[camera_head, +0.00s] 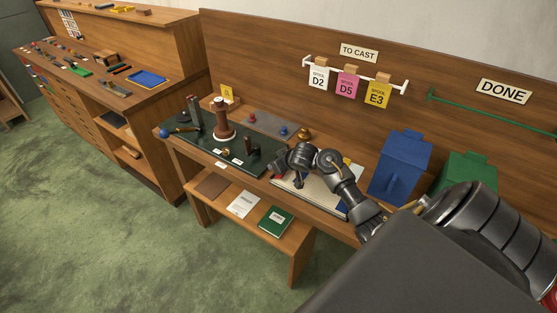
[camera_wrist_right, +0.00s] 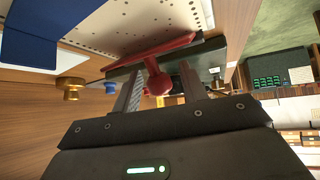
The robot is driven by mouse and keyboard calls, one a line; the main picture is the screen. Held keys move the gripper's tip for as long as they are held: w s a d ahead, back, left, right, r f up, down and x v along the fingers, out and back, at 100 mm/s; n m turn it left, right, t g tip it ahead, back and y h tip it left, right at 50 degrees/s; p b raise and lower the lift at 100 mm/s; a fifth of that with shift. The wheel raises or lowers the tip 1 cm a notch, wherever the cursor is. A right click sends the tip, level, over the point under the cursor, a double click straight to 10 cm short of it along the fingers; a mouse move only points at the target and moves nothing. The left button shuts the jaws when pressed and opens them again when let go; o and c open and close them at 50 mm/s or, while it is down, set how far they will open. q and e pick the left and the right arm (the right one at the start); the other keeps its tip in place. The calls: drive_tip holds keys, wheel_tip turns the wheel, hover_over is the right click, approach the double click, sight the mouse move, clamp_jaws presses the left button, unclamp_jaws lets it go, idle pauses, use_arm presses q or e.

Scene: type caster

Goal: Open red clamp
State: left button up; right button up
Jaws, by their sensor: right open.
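The red clamp (camera_wrist_right: 157,50) shows in the right wrist view as a red bar along the edge of a white perforated plate (camera_wrist_right: 125,28), with a stem ending in a round red knob (camera_wrist_right: 158,83). My right gripper (camera_wrist_right: 161,72) is open, with one finger on each side of the knob. The fingers look apart from it; whether either touches cannot be told. In the head view my right arm reaches over the bench from the right, and the hand hides the clamp. My left gripper is not in view.
A blue bin (camera_head: 400,165) and a green bin (camera_head: 466,174) stand right of the plate. A dark green mat (camera_head: 205,146) holds a brown spool (camera_head: 223,122). A grey panel with red and blue knobs (camera_head: 283,130) lies behind. A low shelf (camera_head: 290,238) sits below.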

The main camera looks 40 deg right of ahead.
drive_tip(key=shift+c, duration=0.4)
clamp_jaws()
drive_tip(key=shift+r, duration=0.15)
drive_tip(key=g+p, duration=0.1)
drive_tip(key=p, duration=0.2)
drive_tip(key=w+g+p, duration=0.1)
drive_tip(key=p, duration=0.2)
drive_tip(key=shift+a+r+g+h, duration=0.15)
drive_tip(key=shift+r+g+h, duration=0.1)
drive_tip(key=shift+g+h, duration=0.05)
drive_tip(key=shift+w+f+n+g+p, duration=0.15)
drive_tip(key=shift+f+n+g+p, duration=0.15)
drive_tip(key=shift+f+g+p, duration=0.4)
drive_tip(key=shift+r, duration=0.1)
drive_tip(key=shift+o, duration=0.4)
unclamp_jaws()
